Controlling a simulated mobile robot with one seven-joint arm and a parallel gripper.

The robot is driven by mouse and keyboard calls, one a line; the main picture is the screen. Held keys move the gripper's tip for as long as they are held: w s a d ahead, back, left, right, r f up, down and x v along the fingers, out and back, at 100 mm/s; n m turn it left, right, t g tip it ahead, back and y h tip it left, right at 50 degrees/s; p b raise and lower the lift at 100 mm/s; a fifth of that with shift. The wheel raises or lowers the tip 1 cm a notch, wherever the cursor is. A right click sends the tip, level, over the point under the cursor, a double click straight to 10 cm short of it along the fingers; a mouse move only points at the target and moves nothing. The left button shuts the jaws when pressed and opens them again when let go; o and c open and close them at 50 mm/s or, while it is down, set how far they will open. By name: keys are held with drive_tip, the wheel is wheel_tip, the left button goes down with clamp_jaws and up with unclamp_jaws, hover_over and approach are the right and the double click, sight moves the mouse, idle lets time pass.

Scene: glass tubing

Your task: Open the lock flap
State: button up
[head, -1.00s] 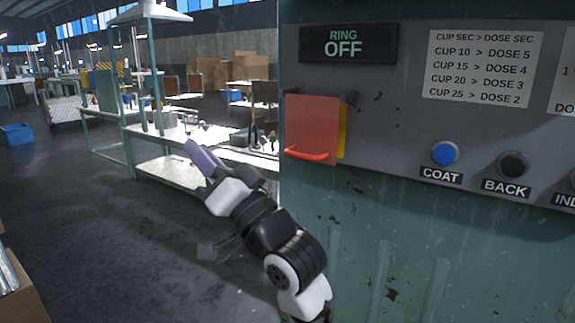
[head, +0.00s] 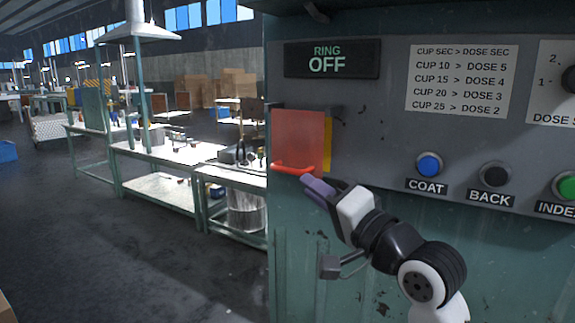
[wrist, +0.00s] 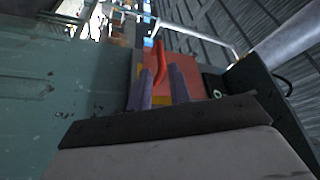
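The lock flap (head: 298,138) is a red, see-through plate on the left of the machine's grey panel. It hangs down over a yellow plate (head: 327,152). A red bar handle (head: 292,168) runs along its lower edge. My gripper (head: 312,186) is just below and right of the handle in the head view. In the wrist view, its two purple fingers (wrist: 161,82) are apart, with the red handle (wrist: 159,58) showing between and beyond their tips. I cannot tell whether they touch it. The flap (wrist: 185,75) lies behind the fingers there.
Right of the flap are a blue COAT button (head: 429,165), a black BACK button (head: 495,174) and a green button (head: 566,186). A RING OFF display (head: 332,60) is above. Workbenches (head: 165,165) stand left of the machine, with open floor before them.

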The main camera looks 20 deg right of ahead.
sight(287, 170)
drive_tip(key=p+x, duration=0.1)
drive_tip(key=x, duration=0.7)
drive_tip(key=shift+d+p, duration=0.1)
drive_tip(key=shift+p, duration=0.3)
drive_tip(key=shift+c, duration=0.3)
clamp_jaws()
